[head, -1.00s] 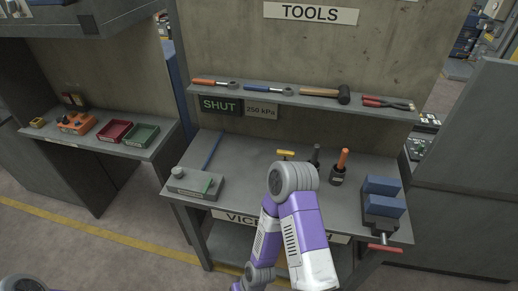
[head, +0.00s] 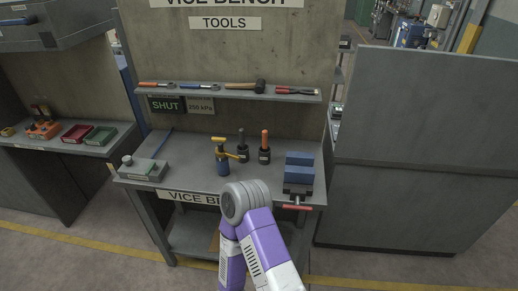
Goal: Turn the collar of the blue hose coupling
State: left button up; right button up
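I cannot make out a blue hose coupling or its collar for certain. A thin blue rod or hose (head: 163,141) lies at the left back of the vice bench (head: 190,150). Neither gripper shows.
A vice with blue jaws (head: 299,168) sits at the bench's right end. A dark-handled tool (head: 242,147) and an orange-handled tool (head: 264,148) stand beside it. A grey block (head: 145,170) sits front left. A tool shelf (head: 225,94) hangs above. A tall grey cabinet (head: 420,150) stands right.

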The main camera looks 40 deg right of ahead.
aim_at(225, 153)
jog(key=u, duration=0.15)
jog(key=k, duration=0.1)
jog(key=z, duration=1.25)
